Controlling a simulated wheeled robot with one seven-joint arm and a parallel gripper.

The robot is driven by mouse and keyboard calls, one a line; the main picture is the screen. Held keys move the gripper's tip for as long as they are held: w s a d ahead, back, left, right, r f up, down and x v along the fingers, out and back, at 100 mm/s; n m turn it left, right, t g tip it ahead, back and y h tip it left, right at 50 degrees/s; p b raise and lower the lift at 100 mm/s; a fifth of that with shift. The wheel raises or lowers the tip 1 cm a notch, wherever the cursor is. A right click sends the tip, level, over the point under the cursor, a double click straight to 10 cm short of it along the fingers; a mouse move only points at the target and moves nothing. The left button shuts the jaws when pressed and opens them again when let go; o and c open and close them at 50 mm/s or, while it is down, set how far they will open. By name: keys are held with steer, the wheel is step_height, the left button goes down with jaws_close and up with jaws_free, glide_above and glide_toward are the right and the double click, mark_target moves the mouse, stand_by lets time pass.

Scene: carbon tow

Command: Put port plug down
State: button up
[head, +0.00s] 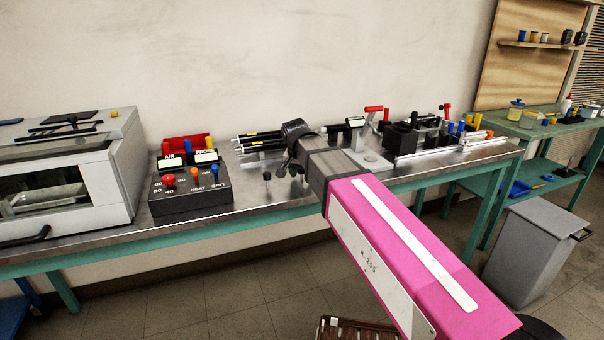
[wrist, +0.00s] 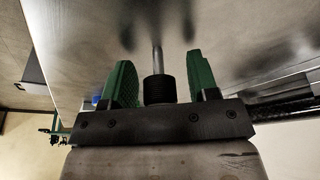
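In the wrist view, my gripper (wrist: 160,68) has its two green fingers apart, one on each side of a dark ribbed cylinder (wrist: 160,89) with a thin metal stem. This looks like the port plug. Gaps show between it and both fingers, wider on the right. The stem runs toward the shiny metal bench top; whether its end touches is not clear. In the head view, my pink arm and dark wrist reach over the bench and hide most of the gripper.
The metal bench (head: 120,235) carries a white oven-like machine (head: 75,165) on the left and a black control box (head: 190,198) with coloured knobs. Dark tubes (head: 262,140) lie behind my wrist. Clamps and a rail (head: 440,148) stand right. A grey bin (head: 533,250) stands on the floor.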

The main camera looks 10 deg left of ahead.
steer(key=v, duration=1.2)
steer(key=shift+r, duration=0.2)
steer(key=shift+s, duration=0.1)
